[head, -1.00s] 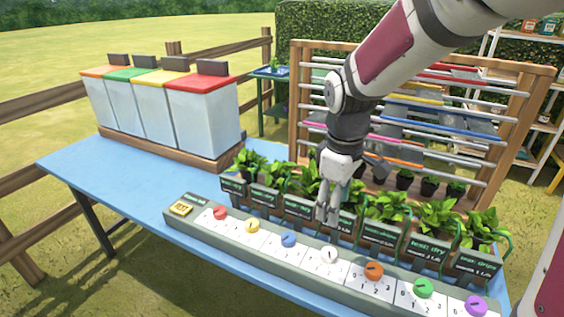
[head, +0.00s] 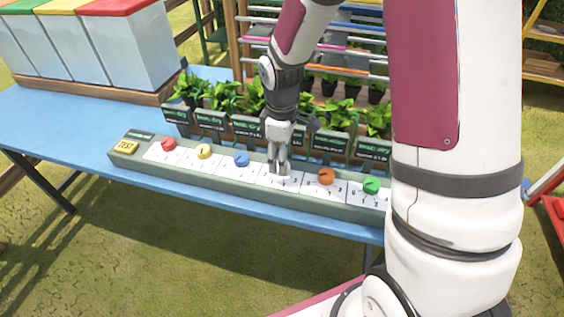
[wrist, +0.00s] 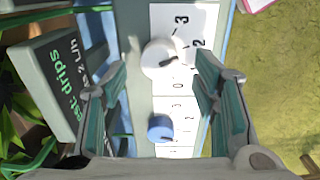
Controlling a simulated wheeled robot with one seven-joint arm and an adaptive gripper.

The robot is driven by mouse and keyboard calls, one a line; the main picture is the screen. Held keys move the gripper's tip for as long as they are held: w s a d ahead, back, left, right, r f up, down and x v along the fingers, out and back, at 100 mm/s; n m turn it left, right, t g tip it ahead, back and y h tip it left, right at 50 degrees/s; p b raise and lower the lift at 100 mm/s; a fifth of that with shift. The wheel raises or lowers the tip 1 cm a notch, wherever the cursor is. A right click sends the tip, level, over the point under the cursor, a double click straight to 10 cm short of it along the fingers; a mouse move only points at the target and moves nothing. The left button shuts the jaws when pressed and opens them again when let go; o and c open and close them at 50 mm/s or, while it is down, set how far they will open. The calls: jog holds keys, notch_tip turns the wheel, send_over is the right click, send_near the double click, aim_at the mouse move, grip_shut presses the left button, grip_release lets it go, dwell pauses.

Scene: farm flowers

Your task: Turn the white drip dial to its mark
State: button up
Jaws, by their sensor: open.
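The white drip dial (wrist: 157,54) is a round knob on a white scale plate (wrist: 184,18) with the numerals 3, 2 and 0 readable. Its short dark pointer is on the scale side, roughly between 0 and 2; I cannot read the exact setting. A small dark tick is near the 3. My gripper (head: 279,171) points down over the panel and hides this dial in the head view. In the wrist view my gripper (wrist: 160,66) is open, one finger on each side of the dial, with gaps visible. Whether the fingertips reach down to knob height is unclear.
The blue dial (wrist: 160,127) is beside the white one; the orange dial (head: 326,177) is on its other side. Red (head: 168,143), yellow (head: 203,151) and green (head: 371,186) dials share the grey panel. Potted plants with label signs (wrist: 62,75) stand close behind.

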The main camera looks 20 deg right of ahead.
jog(key=shift+f, duration=1.45)
jog(key=c, duration=1.2)
jog(key=shift+o, duration=0.2)
